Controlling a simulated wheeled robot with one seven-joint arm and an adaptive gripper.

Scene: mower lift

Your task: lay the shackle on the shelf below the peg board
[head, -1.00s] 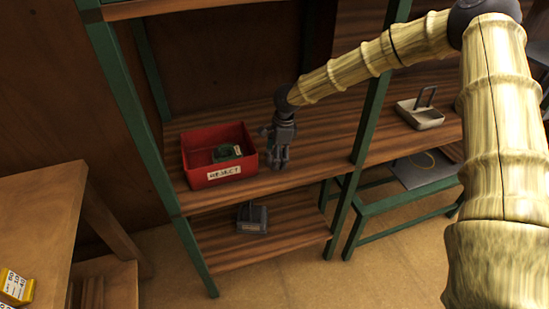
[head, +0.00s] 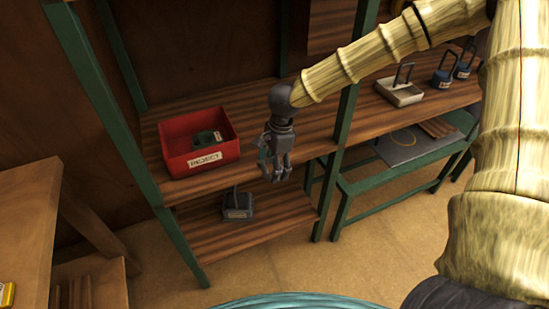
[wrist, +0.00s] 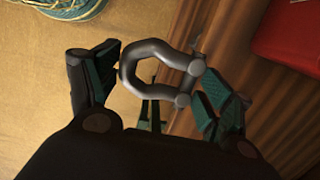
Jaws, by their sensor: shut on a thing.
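The grey metal shackle (wrist: 128,68) shows in the wrist view between the two green-padded fingers of my gripper (wrist: 160,85), which is shut on it. Its curved bow is toward the left finger, and its eye ends are by the right finger. In the head view my gripper (head: 277,168) hangs at the front edge of the wooden shelf (head: 310,115), right of the red bin. I cannot make out the shackle in the head view. I cannot identify a peg board in either view.
A red bin (head: 218,154) labelled REJECT holds a dark green item. A grey block with a handle (head: 238,208) stands on the lower shelf (head: 215,245). A pale block with a handle (head: 400,92) and blue ones (head: 445,79) stand at right. Green posts (head: 335,150) frame the shelves.

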